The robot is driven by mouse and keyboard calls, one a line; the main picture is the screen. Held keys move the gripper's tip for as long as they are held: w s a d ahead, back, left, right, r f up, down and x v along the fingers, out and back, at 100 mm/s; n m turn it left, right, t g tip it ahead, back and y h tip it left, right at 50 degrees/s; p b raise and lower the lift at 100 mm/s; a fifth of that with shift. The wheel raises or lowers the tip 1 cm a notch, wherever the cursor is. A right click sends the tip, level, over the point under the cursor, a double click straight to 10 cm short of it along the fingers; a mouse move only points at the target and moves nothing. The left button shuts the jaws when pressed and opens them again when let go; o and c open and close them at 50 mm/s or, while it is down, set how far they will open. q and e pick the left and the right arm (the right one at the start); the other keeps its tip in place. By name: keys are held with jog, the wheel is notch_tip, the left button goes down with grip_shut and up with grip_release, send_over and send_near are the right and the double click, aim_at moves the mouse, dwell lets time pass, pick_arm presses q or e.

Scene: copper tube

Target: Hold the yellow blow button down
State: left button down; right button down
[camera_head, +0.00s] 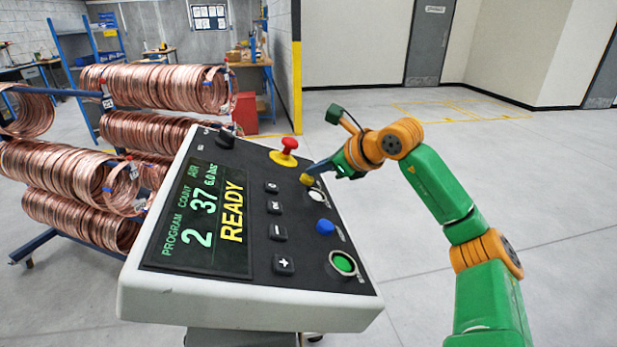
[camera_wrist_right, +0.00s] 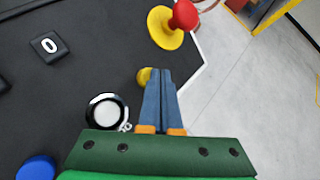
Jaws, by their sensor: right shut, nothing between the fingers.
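The yellow blow button (camera_head: 306,179) sits on the sloped black control panel (camera_head: 215,262), between the red mushroom button and a white button. In the right wrist view the yellow button (camera_wrist_right: 144,76) is partly hidden behind my fingertips. My right gripper (camera_head: 310,172) is shut and empty, its blue fingers tilted down with the tips at the yellow button. In the wrist view the shut fingertips (camera_wrist_right: 160,72) overlap the button's right side. I cannot tell whether they touch it or whether it is pressed in. My left gripper is not in view.
The red button on its yellow base (camera_head: 284,156) stands up close to my fingers. White (camera_head: 317,195), blue (camera_head: 325,227) and green (camera_head: 343,263) buttons line the panel's right side. The display reads READY. Racked copper coils (camera_head: 80,170) stand at left; floor to the right is clear.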

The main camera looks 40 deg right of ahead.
jog(key=shift+a+f, duration=0.2)
jog(key=shift+f, duration=0.25)
jog(key=shift+r, duration=0.1)
dwell(4.0)
jog(key=shift+s+d+r, duration=0.1)
jog(key=shift+d+r, duration=0.05)
jog(key=shift+r, duration=0.3)
jog(key=shift+d+r+p, duration=0.2)
jog(key=shift+r+p, duration=0.15)
jog(key=shift+p, duration=0.3)
jog(key=shift+r, duration=0.1)
jog(key=r+p, duration=0.1)
jog(key=d+r+p, duration=0.1)
jog(key=r, duration=0.1)
jog(key=d+r+p, duration=0.1)
jog(key=shift+s+r, duration=0.2)
jog(key=shift+s, duration=0.2)
